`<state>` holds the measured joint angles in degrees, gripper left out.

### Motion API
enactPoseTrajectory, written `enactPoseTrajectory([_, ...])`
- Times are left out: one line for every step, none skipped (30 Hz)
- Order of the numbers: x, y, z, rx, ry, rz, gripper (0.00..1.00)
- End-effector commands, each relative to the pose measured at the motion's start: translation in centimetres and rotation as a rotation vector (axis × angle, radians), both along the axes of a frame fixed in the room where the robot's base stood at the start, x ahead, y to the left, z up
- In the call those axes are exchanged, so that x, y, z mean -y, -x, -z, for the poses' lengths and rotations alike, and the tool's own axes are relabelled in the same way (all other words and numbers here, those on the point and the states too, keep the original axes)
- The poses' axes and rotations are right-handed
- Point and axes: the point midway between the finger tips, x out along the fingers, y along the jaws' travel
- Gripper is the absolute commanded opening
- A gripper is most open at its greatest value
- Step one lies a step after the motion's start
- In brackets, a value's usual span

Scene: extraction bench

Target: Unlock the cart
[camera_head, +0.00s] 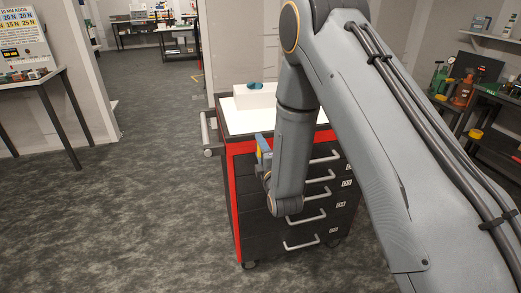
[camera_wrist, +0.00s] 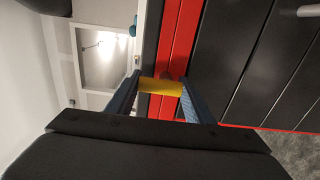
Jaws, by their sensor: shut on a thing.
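The cart (camera_head: 238,205) is a red and black drawer cabinet on casters with a white top. Its red frame (camera_wrist: 184,35) and black drawer fronts (camera_wrist: 225,60) fill the right of the wrist view, turned sideways. My gripper (camera_wrist: 161,90) is at the cart's upper left front corner, and its blue fingers are shut on a yellow piece (camera_wrist: 160,86). The yellow piece lies against or just in front of the red frame. A small dark round part shows just beyond it. I cannot tell whether the piece is a key in a lock. My arm hides part of the drawers.
A white box (camera_head: 254,97) with a teal object stands on the cart top. A side handle (camera_head: 208,133) sticks out at the cart's left. A table (camera_head: 30,82) stands at the left and a cluttered bench (camera_head: 490,125) at the right. The floor left of the cart is clear.

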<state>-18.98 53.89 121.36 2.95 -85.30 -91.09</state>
Motion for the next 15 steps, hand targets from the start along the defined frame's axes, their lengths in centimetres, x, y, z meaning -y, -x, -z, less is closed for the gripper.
enactPoseTrajectory([-0.06, 0.08, 0.09, -0.002, 0.004, -0.002, 0.25])
enactPoseTrajectory([-0.05, 0.09, 0.09, -0.002, 0.004, -0.002, 0.25])
enactPoseTrajectory([-0.05, 0.09, 0.09, -0.002, 0.004, -0.002, 0.25])
enactPoseTrajectory([-0.05, 0.09, 0.10, -0.002, 0.004, -0.002, 0.25])
enactPoseTrajectory([-0.05, 0.09, 0.10, -0.002, 0.003, -0.002, 0.25])
enactPoseTrajectory([-0.05, 0.09, 0.10, -0.002, 0.003, -0.002, 0.25])
enactPoseTrajectory([-0.05, 0.09, 0.10, -0.002, 0.003, -0.002, 0.25])
enactPoseTrajectory([-0.05, 0.09, 0.10, -0.002, 0.003, -0.002, 0.25])
enactPoseTrajectory([-0.05, 0.09, 0.10, -0.002, 0.003, -0.002, 0.52])
enactPoseTrajectory([-0.04, 0.08, 0.10, -0.002, 0.003, -0.002, 0.57])
enactPoseTrajectory([-0.04, 0.07, 0.09, -0.002, 0.003, -0.001, 0.62])
enactPoseTrajectory([-0.03, 0.07, 0.08, -0.001, 0.002, -0.001, 0.66])
enactPoseTrajectory([-0.03, 0.06, 0.08, -0.002, 0.002, -0.001, 0.66])
enactPoseTrajectory([-0.02, 0.06, 0.07, -0.002, 0.002, -0.001, 0.66])
enactPoseTrajectory([-0.02, 0.05, 0.06, -0.002, 0.002, -0.001, 0.66])
